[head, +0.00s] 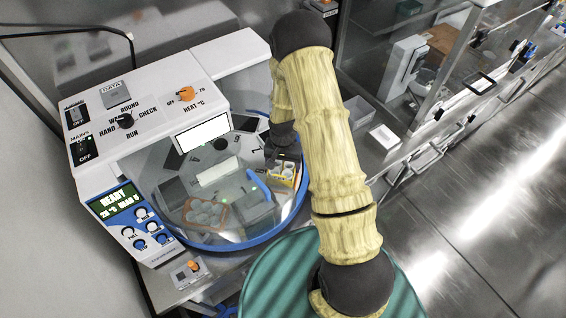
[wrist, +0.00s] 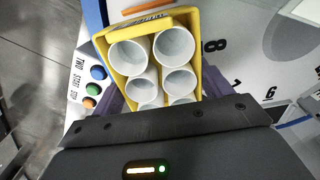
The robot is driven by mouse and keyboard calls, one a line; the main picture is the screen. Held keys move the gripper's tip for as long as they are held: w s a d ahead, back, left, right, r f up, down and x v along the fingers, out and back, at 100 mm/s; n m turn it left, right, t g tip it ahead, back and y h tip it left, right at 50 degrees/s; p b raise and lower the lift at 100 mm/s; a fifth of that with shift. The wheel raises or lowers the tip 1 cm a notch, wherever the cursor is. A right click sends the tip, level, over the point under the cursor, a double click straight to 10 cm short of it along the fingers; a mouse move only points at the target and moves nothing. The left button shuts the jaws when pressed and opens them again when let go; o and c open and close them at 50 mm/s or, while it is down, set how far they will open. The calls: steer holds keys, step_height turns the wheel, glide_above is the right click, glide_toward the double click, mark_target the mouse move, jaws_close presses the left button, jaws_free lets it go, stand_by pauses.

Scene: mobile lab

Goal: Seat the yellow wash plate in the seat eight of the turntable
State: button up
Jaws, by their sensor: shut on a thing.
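The yellow wash plate (wrist: 200,72) with several white round wells fills the upper middle of the wrist view. It also shows in the head view (head: 287,181), over the right part of the turntable. My gripper (wrist: 165,118) is shut on its near end, and the dark jaws hide that end. The pale turntable (wrist: 235,25) lies beyond the plate. A black 8 is printed just right of the plate, and a 6 lies farther right. I cannot tell whether the plate touches the turntable. Seat eight itself is hidden or unclear.
An orange-edged plate (head: 205,214) with round wells sits at the front of the turntable. The blue rim (head: 262,236) surrounds it. A white control housing (head: 140,100) overhangs the back left. A small display panel (head: 120,212) reads READY. Glass-fronted cabinets stand right, beside open floor.

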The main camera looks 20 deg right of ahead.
mark_target(283, 169)
steer(key=shift+f, duration=0.6)
steer(key=shift+b, duration=0.35)
steer(key=shift+w, duration=0.1)
stand_by(1.2)
steer(key=shift+a+f, duration=0.15)
steer(key=shift+d+f+b, duration=0.3)
steer(key=shift+f+b, duration=0.05)
steer(key=shift+b, duration=0.1)
steer(key=shift+a+f+b, duration=0.2)
steer(key=shift+f+b, duration=0.25)
steer(key=shift+f, duration=0.1)
steer(key=o, duration=1.1)
